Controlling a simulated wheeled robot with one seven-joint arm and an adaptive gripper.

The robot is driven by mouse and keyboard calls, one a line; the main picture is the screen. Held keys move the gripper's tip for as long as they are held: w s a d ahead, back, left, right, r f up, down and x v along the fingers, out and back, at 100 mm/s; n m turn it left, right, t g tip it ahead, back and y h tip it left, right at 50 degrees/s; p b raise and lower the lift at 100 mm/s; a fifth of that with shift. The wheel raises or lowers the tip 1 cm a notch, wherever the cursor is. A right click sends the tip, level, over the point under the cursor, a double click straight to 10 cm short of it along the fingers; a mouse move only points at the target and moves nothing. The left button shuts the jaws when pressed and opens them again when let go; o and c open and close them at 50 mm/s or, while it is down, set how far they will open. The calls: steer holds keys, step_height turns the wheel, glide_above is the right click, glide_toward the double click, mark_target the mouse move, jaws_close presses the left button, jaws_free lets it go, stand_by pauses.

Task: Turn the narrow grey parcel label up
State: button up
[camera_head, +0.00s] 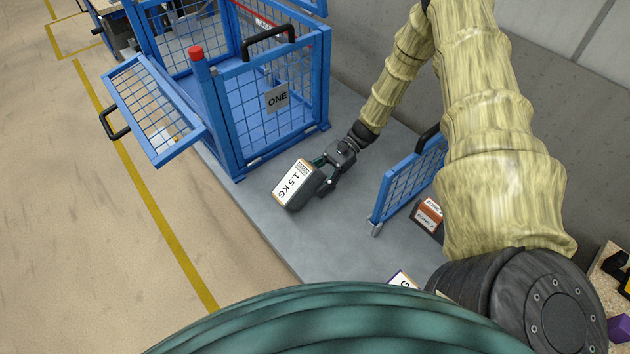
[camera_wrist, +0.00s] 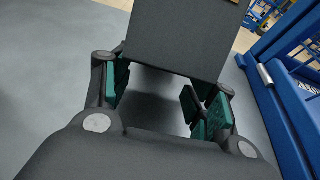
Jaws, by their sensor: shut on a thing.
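The grey parcel (camera_head: 293,184) is in my gripper, in front of the blue cage. Its large white label reading "1.5 KG" faces up towards the head camera, and the text runs at a slant. A dark grey side of the parcel (camera_wrist: 185,38) fills the top middle of the wrist view, with a bit of brown at its upper edge. My gripper (camera_head: 320,172) is shut on the parcel from its right side. In the wrist view the green finger pads of my gripper (camera_wrist: 160,95) stand apart; their exact contact with the parcel is hard to see.
A blue mesh cage marked ONE (camera_head: 277,98) stands behind, its side gate swung out left. Another blue mesh panel (camera_head: 410,180) is at right, near a red-brown labelled box (camera_head: 428,214). Part of another white label (camera_head: 402,280) shows at the bottom. Grey floor (camera_head: 250,205) around the parcel is clear.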

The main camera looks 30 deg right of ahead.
steer(key=shift+f, duration=0.15)
steer(key=o, duration=1.8)
steer(key=shift+f, duration=0.1)
steer(key=v, duration=1.2)
